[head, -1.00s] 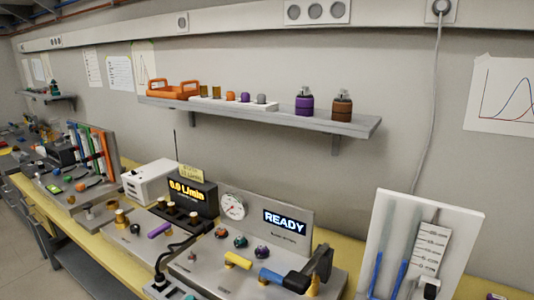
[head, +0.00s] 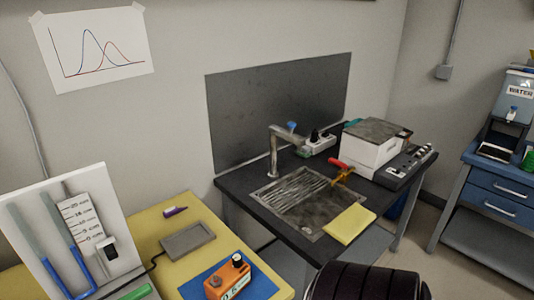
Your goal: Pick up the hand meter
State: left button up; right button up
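An orange hand-sized device (head: 228,279), which looks like the hand meter, lies on a blue mat (head: 262,283) at the front of the yellow bench, at the bottom middle of the head view. It has a dark round knob on top and a pale marked face, partly cut by the lower picture edge. Neither of my grippers is in view. A dark ribbed part at the bottom right looks like a link of my own arm; no fingers show on it.
A grey flat pad (head: 188,239) with a cable lies behind the mat. A white manometer board (head: 75,225) stands at left. A black sink table (head: 235,185) with a faucet (head: 273,150) and yellow cloth (head: 350,224) adjoins at right. A blue cart (head: 495,200) stands far right.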

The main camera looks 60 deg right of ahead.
aim_at(228, 282)
jog(key=z, duration=1.55)
